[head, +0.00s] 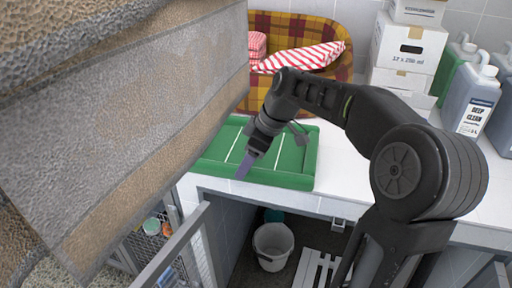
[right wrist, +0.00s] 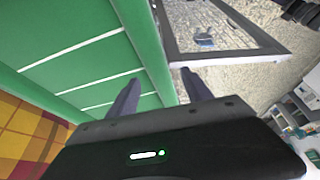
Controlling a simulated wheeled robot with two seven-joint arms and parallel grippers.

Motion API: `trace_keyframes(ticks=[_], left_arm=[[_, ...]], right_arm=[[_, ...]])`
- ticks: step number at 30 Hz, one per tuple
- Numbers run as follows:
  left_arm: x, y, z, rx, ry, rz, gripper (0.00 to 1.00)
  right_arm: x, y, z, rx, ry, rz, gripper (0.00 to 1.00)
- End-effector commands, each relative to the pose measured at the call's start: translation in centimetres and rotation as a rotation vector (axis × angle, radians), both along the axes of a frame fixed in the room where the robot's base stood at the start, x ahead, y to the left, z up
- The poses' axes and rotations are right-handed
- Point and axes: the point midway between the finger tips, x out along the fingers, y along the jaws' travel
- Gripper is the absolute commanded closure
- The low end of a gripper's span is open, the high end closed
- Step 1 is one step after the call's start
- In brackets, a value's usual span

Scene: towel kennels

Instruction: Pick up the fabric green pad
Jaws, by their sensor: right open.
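The fabric green pad (head: 290,165) lies flat on the white counter, with white lines across it and a raised green rim. In the right wrist view the green pad (right wrist: 70,55) fills the upper left. My right gripper (head: 243,170) reaches down at the pad's front edge, left of its middle. In the right wrist view my right gripper (right wrist: 158,84) is open, with the pad's rim showing between its two fingers. I cannot tell whether the fingers touch the pad. My left gripper is not in view.
A large rough grey and tan block (head: 120,110) hides the left side. A plaid basket (head: 350,40) with striped cloths (head: 305,57) stands behind the pad. White boxes (head: 408,48) and jugs (head: 470,100) stand at right. A grey bucket (head: 272,245) is below the counter.

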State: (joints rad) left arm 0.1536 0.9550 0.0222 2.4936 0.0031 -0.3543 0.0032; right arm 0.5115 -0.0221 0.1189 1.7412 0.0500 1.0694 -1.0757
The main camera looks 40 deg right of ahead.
Motion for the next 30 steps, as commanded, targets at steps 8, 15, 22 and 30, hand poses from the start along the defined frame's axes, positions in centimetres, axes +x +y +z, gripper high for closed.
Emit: trace_keyframes(ticks=[8, 15, 22, 30], left_arm=[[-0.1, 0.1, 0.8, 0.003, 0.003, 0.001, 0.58], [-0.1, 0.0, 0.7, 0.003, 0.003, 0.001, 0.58], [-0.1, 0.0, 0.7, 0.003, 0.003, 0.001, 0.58], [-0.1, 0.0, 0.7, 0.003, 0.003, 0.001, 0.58]], right_arm=[[1.1, 0.7, -2.7, 0.0, 0.0, 0.0, 0.42], [1.1, 0.7, -2.8, -0.001, -0.001, 0.0, 0.42], [1.1, 0.7, -2.8, -0.001, -0.001, 0.0, 0.42], [1.1, 0.7, -2.8, -0.001, -0.001, 0.0, 0.42]])
